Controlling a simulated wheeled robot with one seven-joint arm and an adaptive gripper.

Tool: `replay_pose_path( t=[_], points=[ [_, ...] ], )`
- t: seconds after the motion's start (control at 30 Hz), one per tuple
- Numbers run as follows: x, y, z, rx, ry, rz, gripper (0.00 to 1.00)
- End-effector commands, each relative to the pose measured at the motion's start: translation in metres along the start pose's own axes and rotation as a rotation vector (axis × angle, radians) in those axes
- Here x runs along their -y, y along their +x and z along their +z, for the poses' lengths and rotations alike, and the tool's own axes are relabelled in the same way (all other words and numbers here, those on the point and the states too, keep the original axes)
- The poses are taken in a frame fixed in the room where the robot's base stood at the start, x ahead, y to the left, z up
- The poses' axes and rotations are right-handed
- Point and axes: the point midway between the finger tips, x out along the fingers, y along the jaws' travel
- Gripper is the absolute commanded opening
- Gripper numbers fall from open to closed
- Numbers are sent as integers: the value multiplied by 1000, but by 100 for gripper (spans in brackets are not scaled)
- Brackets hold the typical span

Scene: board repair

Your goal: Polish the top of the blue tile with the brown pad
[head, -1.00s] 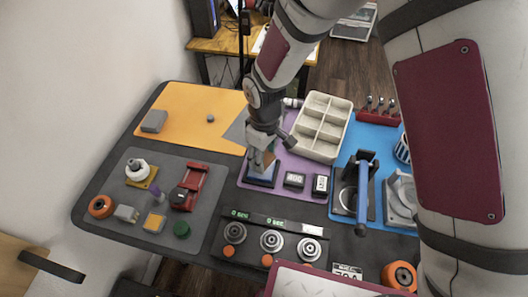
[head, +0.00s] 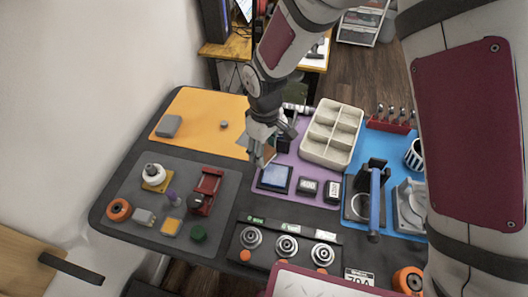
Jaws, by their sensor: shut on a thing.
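The blue tile (head: 274,176) lies flat in a dark square frame on the purple mat, with its top in plain view. My gripper (head: 261,157) is just behind and left of the tile in the picture, pointing down. It is shut on the brown pad, which is mostly hidden between the fingers and hard to make out. The fingertips appear apart from the tile's top, but their exact height is unclear.
Two small dark display blocks (head: 308,187) sit right of the tile. A cream compartment tray (head: 331,134) stands behind them. A blue-handled press (head: 375,200) is at the right. Round dials (head: 287,247) line the front. The orange mat (head: 200,118) is largely clear.

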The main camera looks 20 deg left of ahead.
Motion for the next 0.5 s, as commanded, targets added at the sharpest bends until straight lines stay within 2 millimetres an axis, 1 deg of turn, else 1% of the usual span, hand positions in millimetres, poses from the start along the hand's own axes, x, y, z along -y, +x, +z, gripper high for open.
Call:
replay_pose_path(
  t=[0.03, 0.3, 0.5],
  points=[
    [2, -7, 1, -1, 1, 1, 21],
    [6, -30, 3, -1, 3, 0, 21],
    [6, -33, 3, 0, 3, 0, 21]
  ],
)
